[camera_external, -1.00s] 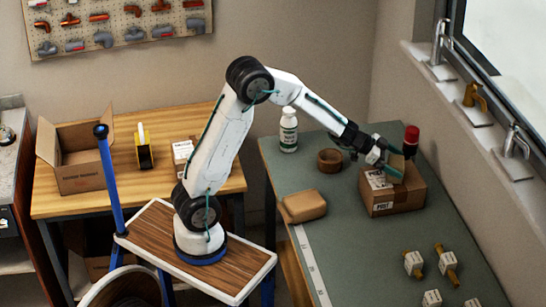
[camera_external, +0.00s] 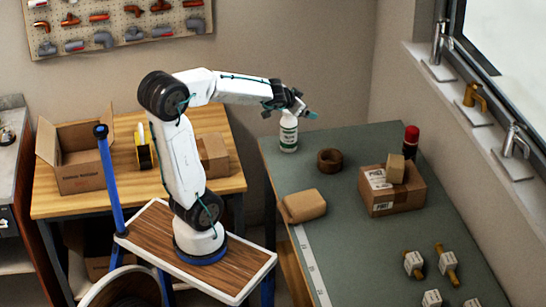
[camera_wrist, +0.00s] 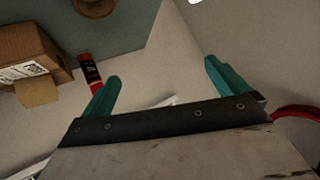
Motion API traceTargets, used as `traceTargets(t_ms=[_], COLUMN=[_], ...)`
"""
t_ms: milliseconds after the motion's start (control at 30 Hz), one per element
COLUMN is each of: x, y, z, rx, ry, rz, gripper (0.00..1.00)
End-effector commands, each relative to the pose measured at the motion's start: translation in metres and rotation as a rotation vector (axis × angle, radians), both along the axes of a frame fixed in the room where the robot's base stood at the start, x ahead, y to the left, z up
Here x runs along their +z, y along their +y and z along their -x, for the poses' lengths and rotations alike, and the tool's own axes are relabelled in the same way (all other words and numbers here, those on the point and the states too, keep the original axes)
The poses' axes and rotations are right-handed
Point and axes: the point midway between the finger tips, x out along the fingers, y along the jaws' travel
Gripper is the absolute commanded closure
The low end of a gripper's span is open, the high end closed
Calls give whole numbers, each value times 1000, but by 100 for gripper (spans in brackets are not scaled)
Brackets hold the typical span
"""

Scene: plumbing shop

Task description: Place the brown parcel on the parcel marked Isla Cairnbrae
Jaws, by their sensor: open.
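A small brown parcel (camera_external: 395,168) rests on top of a larger cardboard parcel (camera_external: 405,199) on the green table, towards its right rear edge. The larger parcel has white labels; the name on them is too small to read. In the wrist view the small parcel (camera_wrist: 38,92) and the larger one (camera_wrist: 22,45) show at the left edge. A tan, soft-edged package (camera_external: 303,205) lies on the table's left side. My gripper (camera_external: 302,110) is open and empty, raised above the table's back left, clear of the parcels. Its two teal fingers stand apart in the wrist view (camera_wrist: 162,74).
A red-topped can (camera_external: 411,141) stands just behind the larger parcel. A white bottle (camera_external: 288,133) stands below my gripper, and a brown ring-shaped thing (camera_external: 329,161) lies beside it. Several brass-and-white fittings (camera_external: 446,262) are at the front right. The table's middle is clear.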

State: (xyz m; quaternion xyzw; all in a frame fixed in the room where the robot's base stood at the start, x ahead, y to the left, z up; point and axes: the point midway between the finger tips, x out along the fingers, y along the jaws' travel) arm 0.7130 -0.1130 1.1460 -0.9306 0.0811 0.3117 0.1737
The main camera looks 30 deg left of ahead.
Motion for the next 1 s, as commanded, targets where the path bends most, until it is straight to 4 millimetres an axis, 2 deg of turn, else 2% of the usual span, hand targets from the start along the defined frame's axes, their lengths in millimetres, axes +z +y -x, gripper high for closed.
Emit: traceTargets(t_ms=[33,67,100,167,200,300,400,500,600,1000], x=[3,-1,-6,-15,-21,-35,-43,-46,-47,-47], y=[36,53,73,92,99,101,93,85,82,82], z=[29,49,78,123,153,217,262,286,294,294], rx=[113,174,246,325,362,398,388,369,360,360], ry=[56,108,182,304,384,568,699,772,801,801], rz=[-14,-22,-22,-11,6,60,114,148,160,160], gripper=[1,1,1,1,1,1,1,1,1,1])
